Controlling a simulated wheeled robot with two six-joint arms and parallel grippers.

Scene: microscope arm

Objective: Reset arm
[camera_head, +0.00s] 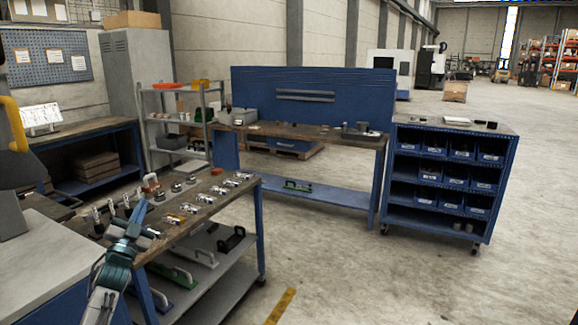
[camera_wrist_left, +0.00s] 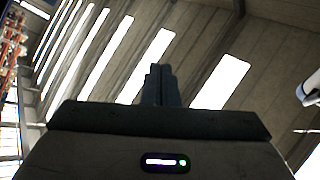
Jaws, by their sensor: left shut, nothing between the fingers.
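My left arm comes in at the lower left of the head view. Its gripper (camera_head: 140,210) points up, in front of the near workbench. In the left wrist view the two fingers of the left gripper (camera_wrist_left: 160,75) are together with nothing between them, against a ceiling with bright skylights. No microscope can be made out in either view. My right gripper is not in view.
The near workbench (camera_head: 205,205) holds several small metal parts, with more items on its lower shelf. A blue-backed workbench (camera_head: 310,133) stands behind it. A blue bin cabinet (camera_head: 440,185) stands at the right. The floor (camera_head: 360,270) at front right is clear.

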